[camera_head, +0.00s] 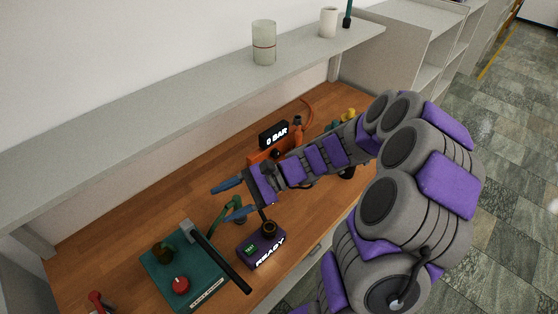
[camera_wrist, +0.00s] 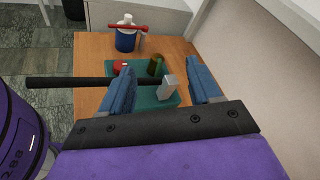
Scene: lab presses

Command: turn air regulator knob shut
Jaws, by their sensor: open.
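An orange unit (camera_head: 262,153) with a black "0 BAR" display (camera_head: 274,135) stands at the back of the wooden bench in the head view. A small dark knob-like part (camera_head: 276,154) shows on its front, partly hidden by my arm; I cannot tell which way it is turned. My gripper (camera_head: 222,204) is open and empty, left of this unit and above the bench. In the wrist view its two blue fingers (camera_wrist: 160,66) are spread apart, pointing toward the teal press. The orange unit is not in the wrist view.
A teal press base (camera_head: 205,284) with a red knob (camera_head: 180,285) and a long black lever (camera_head: 221,262) lies at the front left. A shelf (camera_head: 210,85) runs above the bench. A blue container (camera_wrist: 126,40) shows beyond the press.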

